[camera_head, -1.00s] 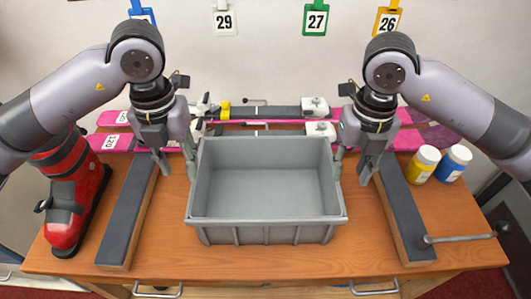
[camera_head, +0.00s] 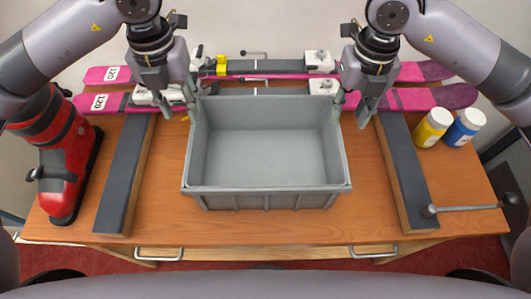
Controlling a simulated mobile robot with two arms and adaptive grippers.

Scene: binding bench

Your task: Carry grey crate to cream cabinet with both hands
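The grey crate (camera_head: 265,201) sits in the middle of the wooden bench, upright and empty. My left gripper (camera_head: 179,112) is at the crate's back left corner, its fingers apart. Its inner finger is close against the crate's left side. My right gripper (camera_head: 350,114) is at the back right corner in the same way, fingers apart, inner finger close against the right side. I cannot tell whether these fingers touch the crate. No cream cabinet shows.
Dark-topped blocks (camera_head: 127,175) (camera_head: 405,175) flank the crate. A red boot (camera_head: 62,175) stands at the left. Pink skis (camera_head: 420,98) lie behind. Yellow (camera_head: 433,128) and blue (camera_head: 464,128) jars stand right of the crate. A metal bar (camera_head: 465,209) sticks out at front right.

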